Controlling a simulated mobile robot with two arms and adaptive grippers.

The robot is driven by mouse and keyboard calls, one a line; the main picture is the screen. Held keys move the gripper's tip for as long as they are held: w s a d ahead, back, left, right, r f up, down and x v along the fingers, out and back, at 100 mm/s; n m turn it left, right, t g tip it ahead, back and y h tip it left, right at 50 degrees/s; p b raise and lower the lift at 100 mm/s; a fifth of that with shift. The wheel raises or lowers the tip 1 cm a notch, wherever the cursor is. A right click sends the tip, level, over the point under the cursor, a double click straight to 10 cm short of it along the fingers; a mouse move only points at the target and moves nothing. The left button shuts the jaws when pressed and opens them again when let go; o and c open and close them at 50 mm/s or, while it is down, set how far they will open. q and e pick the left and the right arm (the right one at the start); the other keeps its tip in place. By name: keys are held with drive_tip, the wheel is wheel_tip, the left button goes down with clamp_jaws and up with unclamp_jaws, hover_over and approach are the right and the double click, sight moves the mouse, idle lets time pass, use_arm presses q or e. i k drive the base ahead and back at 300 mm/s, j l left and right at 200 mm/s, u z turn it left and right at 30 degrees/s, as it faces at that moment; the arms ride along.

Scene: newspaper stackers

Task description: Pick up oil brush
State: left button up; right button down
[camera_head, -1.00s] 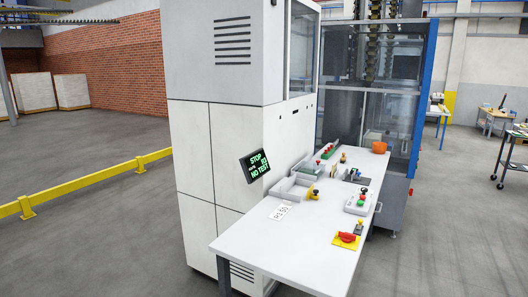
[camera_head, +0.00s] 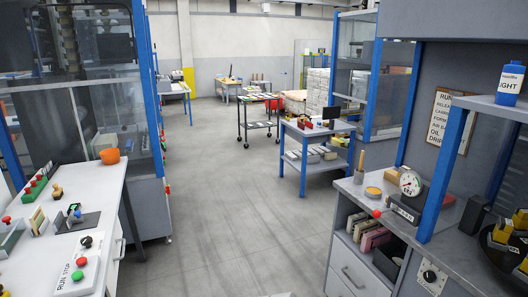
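I cannot pick out the oil brush for certain. A small grey pot (camera_head: 359,177) with a thin upright tan stick (camera_head: 361,160) stands at the far left end of the right-hand workbench (camera_head: 385,178); the stick may be a brush handle, but it is too small to tell. A blue bottle (camera_head: 508,85) with a white label stands on a raised shelf at the right. Neither of my grippers shows in the head view.
A white table (camera_head: 100,190) with push buttons and fixtures stands at the left. A blue-framed cart (camera_head: 318,135) stands mid-picture. The right-hand bench also bears a gauge (camera_head: 410,183) and a red-knobbed lever (camera_head: 376,213). The grey floor (camera_head: 230,200) between is clear.

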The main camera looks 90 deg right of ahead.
sight(361, 163)
drive_tip(key=l+z, duration=0.35)
drive_tip(key=l, duration=0.25)
drive_tip(key=i+l+z, duration=0.1)
drive_tip(key=l+z, duration=0.25)
drive_tip(key=l, duration=0.2)
drive_tip(key=l+z, duration=0.1)
drive_tip(key=z, duration=0.85)
drive_tip(key=i+l+z, duration=0.1)
drive_tip(key=z, duration=0.4)
drive_tip(key=i+z, duration=0.1)
drive_tip(key=z, duration=0.9)
drive_tip(key=i+z, duration=0.15)
drive_tip(key=z, duration=2.05)
drive_tip(key=u, duration=1.75)
